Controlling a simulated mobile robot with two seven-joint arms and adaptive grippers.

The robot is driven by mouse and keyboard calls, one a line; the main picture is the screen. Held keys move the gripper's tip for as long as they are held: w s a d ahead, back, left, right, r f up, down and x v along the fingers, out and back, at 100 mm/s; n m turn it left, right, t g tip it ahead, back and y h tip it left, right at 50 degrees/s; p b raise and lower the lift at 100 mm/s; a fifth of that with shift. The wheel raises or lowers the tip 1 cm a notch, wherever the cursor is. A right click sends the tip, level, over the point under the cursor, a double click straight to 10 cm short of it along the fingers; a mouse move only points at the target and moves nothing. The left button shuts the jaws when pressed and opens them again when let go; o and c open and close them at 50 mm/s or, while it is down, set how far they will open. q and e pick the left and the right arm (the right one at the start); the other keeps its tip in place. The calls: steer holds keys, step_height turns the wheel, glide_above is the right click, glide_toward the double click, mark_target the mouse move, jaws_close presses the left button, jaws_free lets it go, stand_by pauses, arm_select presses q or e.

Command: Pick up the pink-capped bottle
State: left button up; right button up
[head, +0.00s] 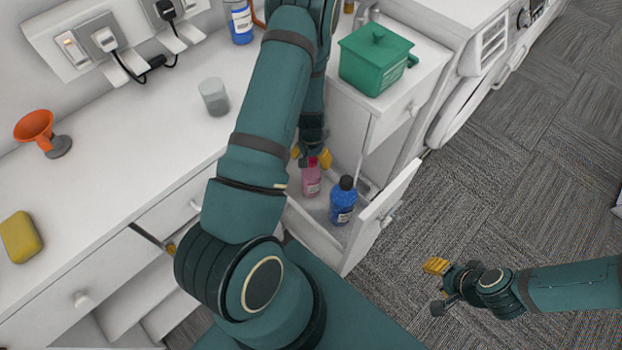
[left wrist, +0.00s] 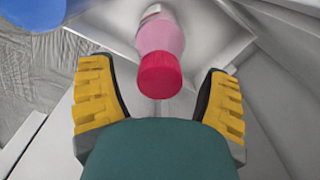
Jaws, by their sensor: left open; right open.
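The pink-capped bottle (head: 311,178) stands in an open white drawer, with a pale pink body and a darker pink cap. In the left wrist view its cap (left wrist: 160,75) faces me, between and slightly beyond the fingertips. My left gripper (head: 311,157) is open above the bottle, its yellow fingers to either side of the cap; in the left wrist view the fingers (left wrist: 160,100) do not touch the bottle. My right gripper (head: 437,285) is open and empty, out over the floor to the right of the drawer.
A blue bottle (head: 342,200) with a dark cap stands in the same drawer (head: 372,238), right beside the pink one. A green pot (head: 375,60) sits on the cabinet behind. A cup (head: 213,97), orange funnel-like thing (head: 36,128) and yellow sponge (head: 20,237) are on the counter.

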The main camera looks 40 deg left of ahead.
arm_select(q)
steer(key=shift+f, duration=0.3)
jaws_close()
steer(key=shift+r, duration=0.1)
